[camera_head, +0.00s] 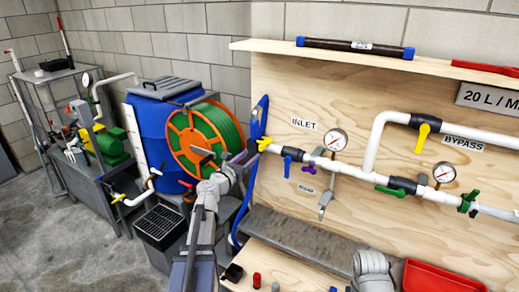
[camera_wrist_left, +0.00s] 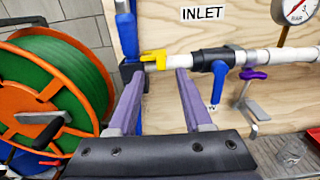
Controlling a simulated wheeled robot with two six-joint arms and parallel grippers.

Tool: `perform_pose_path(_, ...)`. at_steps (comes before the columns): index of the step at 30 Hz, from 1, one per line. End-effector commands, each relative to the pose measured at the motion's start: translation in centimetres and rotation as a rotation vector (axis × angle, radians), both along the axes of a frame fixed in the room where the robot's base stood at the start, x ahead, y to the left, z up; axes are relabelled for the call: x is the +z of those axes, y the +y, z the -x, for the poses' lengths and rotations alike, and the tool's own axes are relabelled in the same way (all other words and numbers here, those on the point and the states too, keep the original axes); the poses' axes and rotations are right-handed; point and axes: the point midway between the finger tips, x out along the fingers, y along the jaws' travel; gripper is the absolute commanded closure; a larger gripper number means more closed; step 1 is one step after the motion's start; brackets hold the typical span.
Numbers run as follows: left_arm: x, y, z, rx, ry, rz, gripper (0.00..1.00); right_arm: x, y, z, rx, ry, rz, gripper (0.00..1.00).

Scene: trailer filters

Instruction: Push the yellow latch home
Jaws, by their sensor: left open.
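The yellow latch (camera_head: 264,143) sits at the left end of the white inlet pipe, by a blue hose end. It also shows in the left wrist view (camera_wrist_left: 153,58), just beyond the fingertips and between their lines of reach. My left gripper (camera_head: 247,158) is open, with its two purple-grey fingers pointing toward the latch. In the left wrist view the fingers (camera_wrist_left: 158,74) are apart with nothing between them, and I cannot tell whether either touches the latch. My right gripper does not show.
A blue valve handle (camera_head: 287,164) and a purple handle (camera_head: 308,169) hang right of the latch. A blue hose (camera_head: 258,118) runs down beside the board. The orange-sided green reel (camera_head: 197,163) stands left. A red tray (camera_head: 440,277) lies lower right.

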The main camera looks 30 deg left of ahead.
Motion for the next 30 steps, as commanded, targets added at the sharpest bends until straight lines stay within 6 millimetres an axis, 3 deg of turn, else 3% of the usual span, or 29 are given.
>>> perform_pose_path(15,0.0,-0.5,-7.0,-0.003,0.001,-0.003,0.50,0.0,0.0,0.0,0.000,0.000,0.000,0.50)
perform_pose_path(25,0.0,-0.7,-7.3,-0.003,0.001,-0.003,0.51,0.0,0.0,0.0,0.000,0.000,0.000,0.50)
perform_pose_path(30,0.0,-0.7,-7.3,-0.003,0.001,-0.003,0.70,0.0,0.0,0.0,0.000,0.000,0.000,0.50)
